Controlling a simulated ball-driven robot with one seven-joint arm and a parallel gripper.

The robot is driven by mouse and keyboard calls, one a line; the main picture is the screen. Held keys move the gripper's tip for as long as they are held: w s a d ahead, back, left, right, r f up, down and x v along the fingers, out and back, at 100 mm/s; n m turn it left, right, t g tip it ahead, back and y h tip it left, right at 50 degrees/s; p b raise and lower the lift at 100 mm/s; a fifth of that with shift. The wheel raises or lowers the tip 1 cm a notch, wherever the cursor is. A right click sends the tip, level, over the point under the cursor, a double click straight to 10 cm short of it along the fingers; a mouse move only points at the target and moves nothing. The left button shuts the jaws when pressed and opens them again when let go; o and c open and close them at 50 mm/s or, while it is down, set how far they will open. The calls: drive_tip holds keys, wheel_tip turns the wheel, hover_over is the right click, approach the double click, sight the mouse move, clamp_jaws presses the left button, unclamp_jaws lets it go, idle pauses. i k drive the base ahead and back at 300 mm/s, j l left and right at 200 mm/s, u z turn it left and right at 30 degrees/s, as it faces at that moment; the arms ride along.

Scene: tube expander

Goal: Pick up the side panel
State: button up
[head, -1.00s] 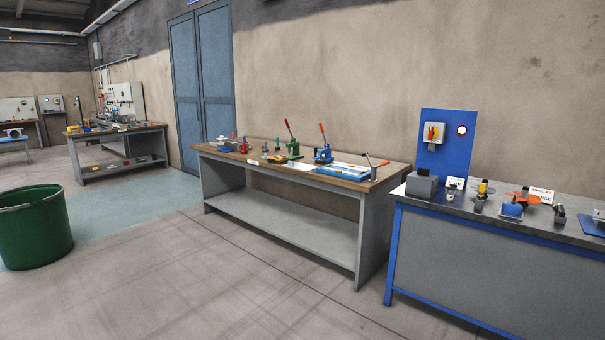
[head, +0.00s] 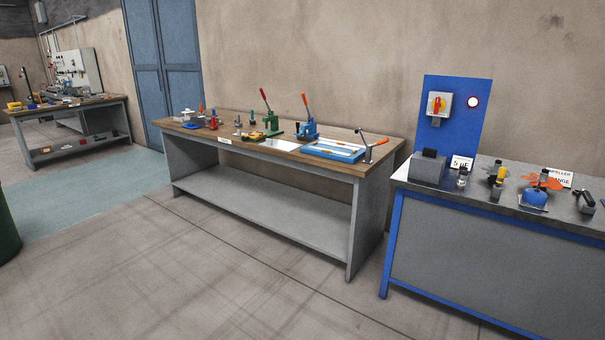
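I cannot tell for certain which thing is the side panel. A wooden-topped workbench (head: 186,128) in the middle holds small tools and fixtures, among them a green lever press (head: 271,124), a blue lever press (head: 307,131) with an orange handle, a flat white plate (head: 280,145) and a blue-framed white tray (head: 334,150). On the right, an upright blue board (head: 455,125) with a red-and-yellow switch (head: 438,104) and a lit lamp stands at the back of a blue-framed bench. My gripper is not in view.
The blue-framed bench (head: 480,250) bears a grey box (head: 429,168), orange-bladed parts (head: 541,180) and small labels. Another bench (head: 80,147) stands far left near a blue door (head: 165,60). A green bin (head: 7,225) is cut off at the left edge. The grey floor (head: 190,280) in front is clear.

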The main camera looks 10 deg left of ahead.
sight(274, 144)
drive_tip(key=i+j+u, duration=0.15)
drive_tip(key=i+u, duration=0.15)
drive_tip(key=i, duration=0.9)
drive_tip(key=i+l+u, duration=0.25)
drive_tip(key=i, duration=0.95)
drive_tip(key=i+j+u, duration=0.2)
drive_tip(key=i, duration=0.95)
drive_tip(key=i+l+u, duration=0.25)
drive_tip(key=i, duration=0.85)
